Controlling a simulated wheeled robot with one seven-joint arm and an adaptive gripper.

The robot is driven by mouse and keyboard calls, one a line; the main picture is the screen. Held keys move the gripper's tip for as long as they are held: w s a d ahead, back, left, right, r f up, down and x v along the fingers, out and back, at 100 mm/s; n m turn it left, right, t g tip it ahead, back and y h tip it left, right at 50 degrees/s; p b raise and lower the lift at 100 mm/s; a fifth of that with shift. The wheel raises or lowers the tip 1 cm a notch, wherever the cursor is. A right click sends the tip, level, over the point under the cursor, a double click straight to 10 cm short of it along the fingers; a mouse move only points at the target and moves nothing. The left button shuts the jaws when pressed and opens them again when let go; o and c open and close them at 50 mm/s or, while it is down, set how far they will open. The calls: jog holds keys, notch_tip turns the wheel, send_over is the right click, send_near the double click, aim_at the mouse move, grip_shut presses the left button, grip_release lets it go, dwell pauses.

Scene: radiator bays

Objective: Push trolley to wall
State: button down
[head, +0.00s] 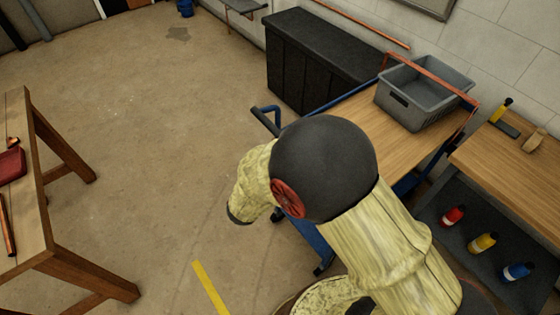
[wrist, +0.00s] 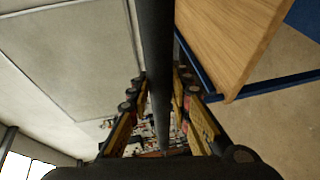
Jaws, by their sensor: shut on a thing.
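The trolley (head: 345,115) has a wooden top, a blue frame and an orange end rail (head: 432,75). Its far end is close to the pale block wall (head: 510,40); I cannot tell whether they touch. The near handle (head: 264,120) shows beside my arm, which hides much of the trolley's near end. In the wrist view, a dark handle bar (wrist: 160,40) runs between the fingers of my gripper (wrist: 162,82), which is shut on it. The wooden top (wrist: 225,40) shows to its right. My gripper is hidden behind my arm in the head view.
A grey crate (head: 420,95) sits on the trolley's top. A black cabinet (head: 320,60) stands left of it, and a wooden bench (head: 515,155) with bottles below stands right. A wooden table (head: 40,215) is at the left. The floor (head: 150,110) between is clear.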

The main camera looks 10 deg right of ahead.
jog(key=w+d+b, duration=0.4)
jog(key=d, duration=0.4)
jog(key=w+d+b, duration=0.4)
jog(key=d, duration=0.5)
jog(key=shift+w+d+b, duration=0.15)
jog(key=shift+d+b, duration=0.15)
jog(key=c, duration=1.9)
grip_release()
jog(key=shift+w+d, duration=0.1)
jog(key=shift+d, duration=0.1)
jog(key=shift+o, duration=1.4)
jog(key=shift+a, duration=0.1)
jog(key=shift+a, duration=0.1)
